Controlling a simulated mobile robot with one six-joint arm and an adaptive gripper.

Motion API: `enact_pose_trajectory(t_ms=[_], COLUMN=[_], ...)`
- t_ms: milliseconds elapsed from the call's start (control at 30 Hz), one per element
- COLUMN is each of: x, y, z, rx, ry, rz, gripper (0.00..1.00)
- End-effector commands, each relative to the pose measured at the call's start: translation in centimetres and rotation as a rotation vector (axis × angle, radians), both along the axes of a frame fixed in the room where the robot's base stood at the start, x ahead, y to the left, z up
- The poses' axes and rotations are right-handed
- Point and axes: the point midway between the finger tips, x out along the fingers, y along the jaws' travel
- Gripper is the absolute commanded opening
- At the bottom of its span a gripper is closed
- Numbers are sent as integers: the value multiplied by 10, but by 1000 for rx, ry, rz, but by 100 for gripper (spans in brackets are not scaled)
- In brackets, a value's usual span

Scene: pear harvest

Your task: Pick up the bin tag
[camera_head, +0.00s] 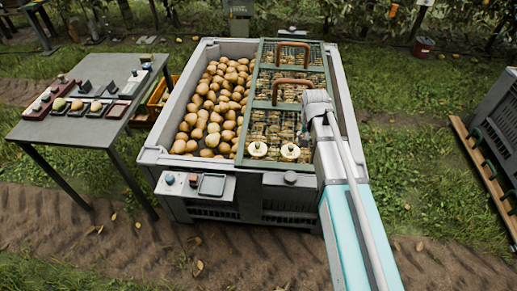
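No item is clearly recognisable as the bin tag. A small flat grey rectangle (212,184) lies on the pale ledge at the front of the large grey bin (151,156), but I cannot tell if it is the tag. My arm reaches in from the lower right over the bin's right side. My gripper (306,123) is at its far end, above the green slatted cover (242,148). It is small and partly hidden by its own wrist, so its fingers and any held thing cannot be made out.
Pears (215,105) fill the bin's open left half. Two cream discs (274,151) and brown handles (292,86) are on the cover. A grey table (65,130) with small items stands left; another crate (497,115) stands right.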

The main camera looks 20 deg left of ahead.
Motion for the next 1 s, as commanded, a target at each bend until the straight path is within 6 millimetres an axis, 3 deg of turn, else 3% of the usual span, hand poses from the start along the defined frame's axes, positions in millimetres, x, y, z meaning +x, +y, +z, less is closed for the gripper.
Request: enact_pose_trajectory(t_ms=[33,200,433,633,1000], x=[11,23,26,23,23], y=[27,100,174,200,200], z=[1,3,5,6,6], rx=[2,6,13,17,18], ry=[-6,-25,-43,-50,-50], rz=[8,13,16,15,14], gripper=[74,74,74,74,74])
